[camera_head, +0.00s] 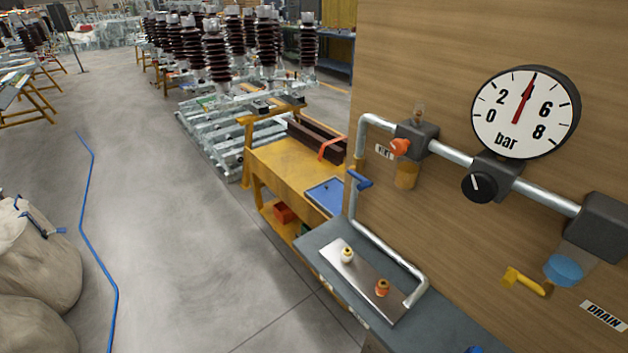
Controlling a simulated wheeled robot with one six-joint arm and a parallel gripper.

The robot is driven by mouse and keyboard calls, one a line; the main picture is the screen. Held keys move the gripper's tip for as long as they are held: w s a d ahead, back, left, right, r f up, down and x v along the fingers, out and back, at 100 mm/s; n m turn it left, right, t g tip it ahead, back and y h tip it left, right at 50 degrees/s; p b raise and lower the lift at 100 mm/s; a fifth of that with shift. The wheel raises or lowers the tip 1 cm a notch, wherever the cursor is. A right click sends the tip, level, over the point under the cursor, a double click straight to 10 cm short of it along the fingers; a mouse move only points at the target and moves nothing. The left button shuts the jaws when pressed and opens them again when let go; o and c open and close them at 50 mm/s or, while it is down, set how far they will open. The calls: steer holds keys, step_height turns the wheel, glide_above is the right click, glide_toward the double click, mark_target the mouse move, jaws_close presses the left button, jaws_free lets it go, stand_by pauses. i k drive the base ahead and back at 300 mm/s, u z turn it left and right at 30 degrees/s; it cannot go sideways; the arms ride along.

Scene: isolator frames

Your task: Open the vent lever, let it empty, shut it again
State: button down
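No lever here carries a label that I can clearly read as vent. A blue lever (361,180) sits on the vertical grey pipe (353,205) at the panel's left edge, tilted down to the right. A round gauge (525,112) marked bar has its red needle near 4. An orange-red knob (400,147) sits on a grey block, beside a small label (384,151) too small to read surely. A yellow lever (525,281) is at lower right, near a DRAIN label (604,315). My gripper is not in view.
A black knob (479,187) is below the gauge. A clear bowl with blue contents (564,270) hangs at right. A grey bench (330,240) bears a metal plate (362,284) with two small fittings. A yellow workbench (275,160) stands behind.

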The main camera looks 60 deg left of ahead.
mark_target(365, 183)
steer(key=u, duration=2.25)
steer(key=k, duration=0.5)
steer(key=u, duration=0.8)
steer(key=i, duration=1.2)
steer(key=u, duration=0.4)
